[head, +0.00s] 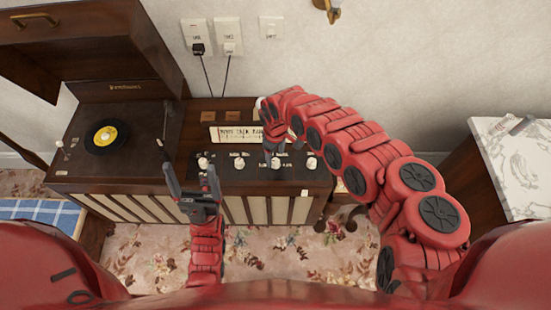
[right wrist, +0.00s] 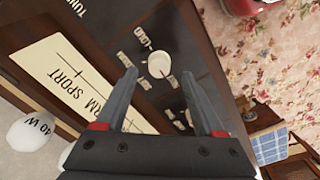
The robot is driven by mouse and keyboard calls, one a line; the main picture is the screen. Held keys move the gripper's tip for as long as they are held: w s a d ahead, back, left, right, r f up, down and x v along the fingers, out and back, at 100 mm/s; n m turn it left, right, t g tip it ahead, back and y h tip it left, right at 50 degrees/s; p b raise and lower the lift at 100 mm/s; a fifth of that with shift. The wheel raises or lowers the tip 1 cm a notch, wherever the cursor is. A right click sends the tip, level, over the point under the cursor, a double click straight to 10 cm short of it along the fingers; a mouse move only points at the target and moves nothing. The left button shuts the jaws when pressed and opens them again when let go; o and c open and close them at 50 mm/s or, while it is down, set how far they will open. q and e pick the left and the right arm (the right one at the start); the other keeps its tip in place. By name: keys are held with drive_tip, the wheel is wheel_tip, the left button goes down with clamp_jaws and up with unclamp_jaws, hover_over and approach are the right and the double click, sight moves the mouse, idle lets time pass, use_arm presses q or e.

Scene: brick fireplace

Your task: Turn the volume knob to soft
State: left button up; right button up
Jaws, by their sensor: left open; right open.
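The volume knob (right wrist: 159,64) is a round cream knob on the dark control panel, with "LOUD" and "SOFT" lettering beside it in the right wrist view. In the head view, several cream knobs stand in a row, and the one under my right gripper (head: 273,154) appears to be this knob (head: 276,163). My right gripper is open, its fingertips on either side of the knob in the right wrist view; contact cannot be told. My left gripper (head: 190,170) is open and empty, in front of the panel's left end.
The wooden console has a record player (head: 105,136) on its left and a lit tuning dial (head: 238,134) behind the knobs. A white bulb marked "40 W" (right wrist: 35,130) is near the dial. A marble-topped cabinet (head: 515,165) stands at right. Flowered carpet lies in front.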

sight(276, 161)
wheel_tip(276, 161, down, 2)
drive_tip(key=shift+a+f, duration=0.1)
drive_tip(key=shift+f, duration=0.65)
clamp_jaws()
